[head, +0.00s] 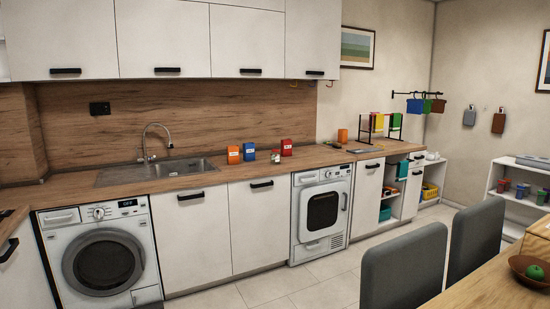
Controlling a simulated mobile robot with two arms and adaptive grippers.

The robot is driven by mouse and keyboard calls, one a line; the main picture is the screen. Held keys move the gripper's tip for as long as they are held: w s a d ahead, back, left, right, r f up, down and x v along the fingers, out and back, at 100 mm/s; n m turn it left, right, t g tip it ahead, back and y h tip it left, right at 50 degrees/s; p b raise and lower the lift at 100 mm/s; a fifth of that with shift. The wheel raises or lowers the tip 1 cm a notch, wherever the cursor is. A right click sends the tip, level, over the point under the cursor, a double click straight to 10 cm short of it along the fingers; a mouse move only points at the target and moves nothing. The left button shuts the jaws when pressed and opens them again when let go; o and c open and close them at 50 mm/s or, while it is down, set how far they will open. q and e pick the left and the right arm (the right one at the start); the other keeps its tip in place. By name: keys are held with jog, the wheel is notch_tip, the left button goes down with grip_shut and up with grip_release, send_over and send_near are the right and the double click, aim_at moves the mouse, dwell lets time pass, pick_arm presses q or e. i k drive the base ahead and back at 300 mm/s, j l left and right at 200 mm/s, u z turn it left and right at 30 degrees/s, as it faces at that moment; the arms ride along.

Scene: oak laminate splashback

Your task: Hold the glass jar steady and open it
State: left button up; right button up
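A small, pale jar-like object (275,158) stands on the wooden counter, in front of the blue and red boxes. It may be the glass jar, but it is too small to make out its lid or contents. Neither of my grippers shows in the head view, and nothing is seen touching the jar.
An orange box (233,155), a blue box (249,152) and a red box (286,147) stand near the jar. A sink (160,170) with a tall tap is to the left. Grey chairs (404,270) and a table (490,285) are at the right front. Open floor lies before the cabinets.

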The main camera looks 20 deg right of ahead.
aim_at(275, 156)
jog(key=i+j+u, duration=0.1)
jog(key=i, duration=0.7)
jog(key=i+j, duration=0.2)
jog(key=i, duration=0.55)
jog(key=i+l+z, duration=0.15)
jog(key=i+z, duration=0.35)
jog(key=i+j+z, duration=0.1)
jog(key=i+z, duration=0.35)
jog(key=i, duration=0.3)
jog(key=i+j+z, duration=0.35)
jog(key=i+z, duration=0.15)
jog(key=i+l+u, duration=0.2)
jog(key=i+l, duration=0.3)
jog(key=i, duration=0.3)
jog(key=i+l+u, duration=0.2)
jog(key=i+l, duration=0.35)
jog(key=i, duration=0.2)
